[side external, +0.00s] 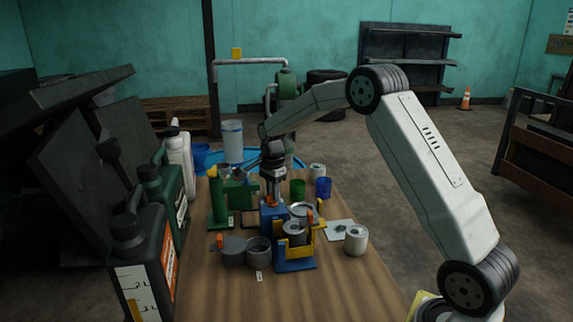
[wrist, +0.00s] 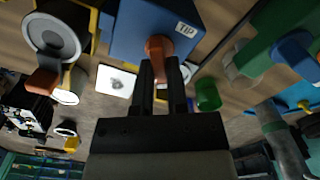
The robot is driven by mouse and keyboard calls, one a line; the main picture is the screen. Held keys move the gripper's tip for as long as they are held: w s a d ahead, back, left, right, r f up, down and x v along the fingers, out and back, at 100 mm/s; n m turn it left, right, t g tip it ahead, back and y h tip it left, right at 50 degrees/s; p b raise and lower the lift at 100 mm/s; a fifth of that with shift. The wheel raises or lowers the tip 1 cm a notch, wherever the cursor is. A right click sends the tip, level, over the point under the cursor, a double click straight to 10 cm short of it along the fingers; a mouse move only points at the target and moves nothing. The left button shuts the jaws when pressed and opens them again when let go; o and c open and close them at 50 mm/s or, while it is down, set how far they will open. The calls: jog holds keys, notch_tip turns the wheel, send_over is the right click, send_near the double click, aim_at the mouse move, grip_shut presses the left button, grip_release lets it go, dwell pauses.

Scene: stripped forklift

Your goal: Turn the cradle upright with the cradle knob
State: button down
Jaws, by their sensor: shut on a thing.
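A blue box (wrist: 150,22) with a TIP label carries an orange knob (wrist: 160,47); the box also shows in the side view (side external: 272,217). My gripper (wrist: 162,66) points down over the box and is shut on the orange knob, its fingers on either side of it. Beside the box stands a yellow cradle (side external: 281,252) on a blue base, with a grey metal can (side external: 295,230) in it. An orange handle (wrist: 42,82) sticks out by the can in the wrist view. The can's exact tilt is hard to tell.
Grey pots (side external: 258,250) stand left of the cradle, a pale can (side external: 356,240) right of it. Green (side external: 298,188) and blue (side external: 323,187) cups stand behind. Large jugs (side external: 142,255) line the left edge. The front of the wooden table is clear.

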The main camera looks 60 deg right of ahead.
jog(key=shift+m, duration=0.3)
jog(key=c, duration=0.6)
grip_release()
jog(key=shift+c, duration=0.2)
jog(key=shift+r, duration=0.1)
jog(key=shift+r, duration=3.85)
jog(key=s+a+f+n+t, duration=0.1)
jog(key=s+a+f+n, duration=0.4)
jog(key=s+a+n, duration=0.3)
jog(key=s+a+f+n+t, duration=0.1)
jog(key=s+a+f+n, duration=0.4)
jog(key=s+a+n, duration=0.4)
jog(key=s+n, duration=0.4)
jog(key=s, duration=0.1)
jog(key=shift+t, duration=0.3)
